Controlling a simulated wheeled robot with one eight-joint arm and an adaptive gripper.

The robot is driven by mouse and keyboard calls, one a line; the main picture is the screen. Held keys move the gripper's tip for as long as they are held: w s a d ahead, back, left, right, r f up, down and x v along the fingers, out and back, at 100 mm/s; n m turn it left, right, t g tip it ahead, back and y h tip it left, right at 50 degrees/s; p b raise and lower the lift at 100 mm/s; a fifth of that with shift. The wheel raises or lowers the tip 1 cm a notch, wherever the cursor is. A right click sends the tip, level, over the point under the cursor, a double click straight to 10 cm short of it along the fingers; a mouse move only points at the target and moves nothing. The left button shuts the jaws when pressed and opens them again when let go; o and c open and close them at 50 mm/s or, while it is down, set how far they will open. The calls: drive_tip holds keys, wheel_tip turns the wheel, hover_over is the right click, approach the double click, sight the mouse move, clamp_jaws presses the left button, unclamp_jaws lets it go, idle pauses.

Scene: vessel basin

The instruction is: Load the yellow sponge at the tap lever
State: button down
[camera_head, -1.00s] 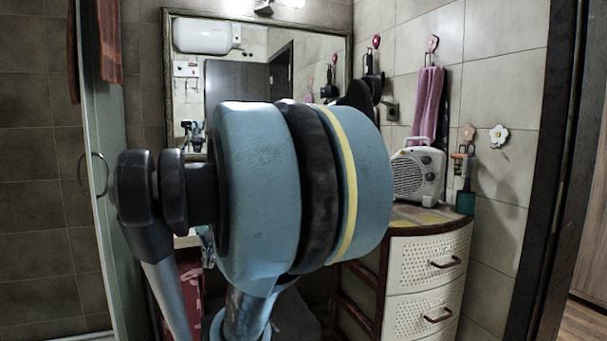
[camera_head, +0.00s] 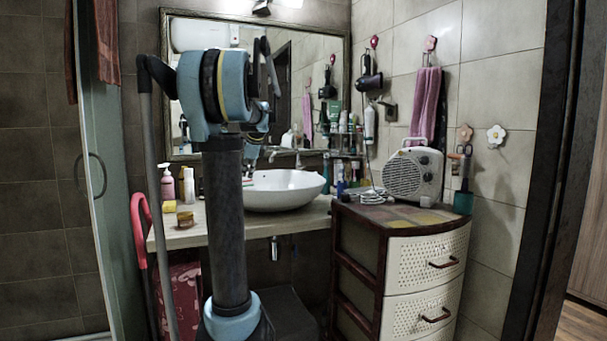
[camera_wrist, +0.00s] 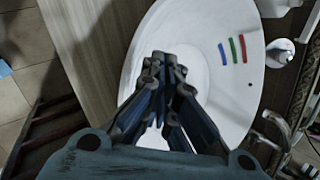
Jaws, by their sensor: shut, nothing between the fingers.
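A small yellow block (camera_head: 169,206), which looks like the yellow sponge, lies on the counter left of the basin in the head view. The white basin (camera_head: 285,190) stands on the counter; it also fills much of the wrist view (camera_wrist: 190,35). The chrome tap (camera_wrist: 272,124) shows at the basin's right edge in the wrist view; its lever is hard to make out. My gripper (camera_wrist: 160,62) is shut and empty above the basin. In the head view my arm hides most of it. The sponge does not show in the wrist view.
Several bottles crowd behind the basin at right. A heater (camera_head: 413,175) stands on the drawer cabinet (camera_head: 428,270). A mirror (camera_head: 300,90) backs the counter.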

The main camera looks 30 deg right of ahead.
drive_tip(key=w+d+r+m, duration=0.1)
drive_tip(key=w+d+m, duration=0.2)
drive_tip(key=d, duration=0.3)
drive_tip(key=w+d+r+m+t+h, duration=0.1)
drive_tip(key=w+d+m, duration=0.1)
drive_tip(key=d, duration=0.4)
drive_tip(key=w+d+r+m, duration=0.1)
drive_tip(key=w+d+m, duration=0.2)
drive_tip(key=d, duration=0.3)
drive_tip(key=m+t+h, duration=0.1)
drive_tip(key=m, duration=0.6)
approach(303, 174)
drive_tip(key=x, duration=0.6)
drive_tip(key=shift+f, duration=0.15)
drive_tip(key=shift+w+r, duration=0.25)
drive_tip(key=shift+r, duration=0.8)
